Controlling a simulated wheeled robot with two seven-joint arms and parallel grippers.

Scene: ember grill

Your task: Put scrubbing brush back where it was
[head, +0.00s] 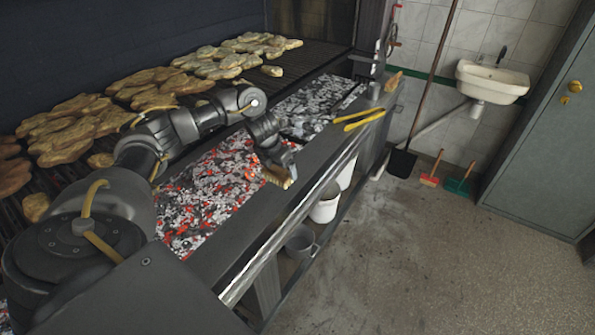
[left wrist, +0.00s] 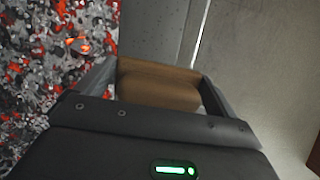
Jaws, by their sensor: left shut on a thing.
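My left gripper (head: 281,168) is shut on the scrubbing brush (head: 277,178), whose light brown wooden body shows below the fingers in the head view. In the left wrist view the brush (left wrist: 158,86) fills the gap between the two fingers (left wrist: 160,88). Its underside is hidden. The gripper holds it at the inner edge of the dark grill ledge (head: 318,165), beside the glowing coals (head: 215,180). I cannot tell whether the brush touches the ledge. My right gripper is not in view.
Yellow-handled tongs (head: 365,120) lie on the ledge further along, with a small tan thing (head: 393,82) beyond. Pieces of food (head: 155,85) cover the grate behind my left arm. A white bucket (head: 325,205) stands under the ledge.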

